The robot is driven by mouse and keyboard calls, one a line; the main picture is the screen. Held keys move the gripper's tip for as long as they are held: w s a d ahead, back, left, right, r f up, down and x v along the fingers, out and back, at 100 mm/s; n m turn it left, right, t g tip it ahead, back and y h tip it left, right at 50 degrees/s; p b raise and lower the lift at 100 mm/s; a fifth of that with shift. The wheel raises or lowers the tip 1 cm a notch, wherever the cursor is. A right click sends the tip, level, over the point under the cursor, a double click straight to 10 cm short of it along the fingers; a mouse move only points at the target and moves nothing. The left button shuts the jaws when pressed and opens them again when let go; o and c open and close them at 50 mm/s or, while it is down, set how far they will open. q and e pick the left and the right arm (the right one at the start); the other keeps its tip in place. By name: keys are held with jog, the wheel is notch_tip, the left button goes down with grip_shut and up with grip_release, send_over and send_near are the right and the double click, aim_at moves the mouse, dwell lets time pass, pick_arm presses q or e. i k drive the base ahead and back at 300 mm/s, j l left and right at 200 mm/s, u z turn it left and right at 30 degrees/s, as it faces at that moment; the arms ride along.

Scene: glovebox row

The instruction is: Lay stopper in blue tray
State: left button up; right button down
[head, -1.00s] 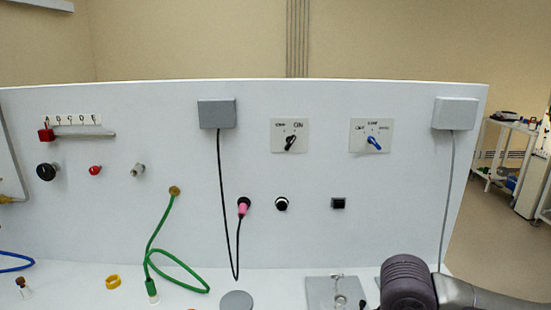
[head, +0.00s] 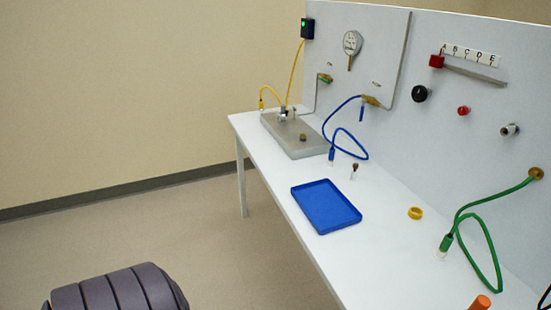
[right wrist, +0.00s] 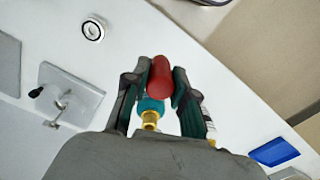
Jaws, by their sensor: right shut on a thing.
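In the right wrist view, my right gripper (right wrist: 163,85) is shut on a red, rounded piece that looks like the stopper (right wrist: 161,77). It sits between the two fingertips. A gold and teal fitting (right wrist: 150,112) shows just below it, and I cannot tell whether the two are joined. The blue tray (head: 297,192) lies flat and empty on the white bench in the head view, near its front edge. An orange-red end (head: 480,302) shows at the bottom right of the head view, mostly cut off. My left gripper is not in view.
Near the tray are a small brown-topped vial (head: 354,171), a blue hose (head: 348,143) and a yellow ring (head: 415,213). A green hose (head: 487,245) lies to the right. A grey plate (head: 297,136) stands at the bench's far end. Bench between tray and ring is clear.

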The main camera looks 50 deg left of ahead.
aim_at(325, 214)
jog(key=i+j+u, duration=0.1)
jog(key=u, duration=0.35)
jog(key=i+u, duration=0.1)
jog(key=u, duration=0.3)
jog(key=i+j+u, duration=0.1)
jog(key=u, duration=0.35)
jog(key=i+u, duration=0.1)
jog(key=u, duration=0.3)
jog(key=i+l+u, duration=0.1)
jog(key=u, duration=0.35)
jog(key=i+l+u, duration=0.1)
jog(key=i+l, duration=0.15)
jog(key=i, duration=0.05)
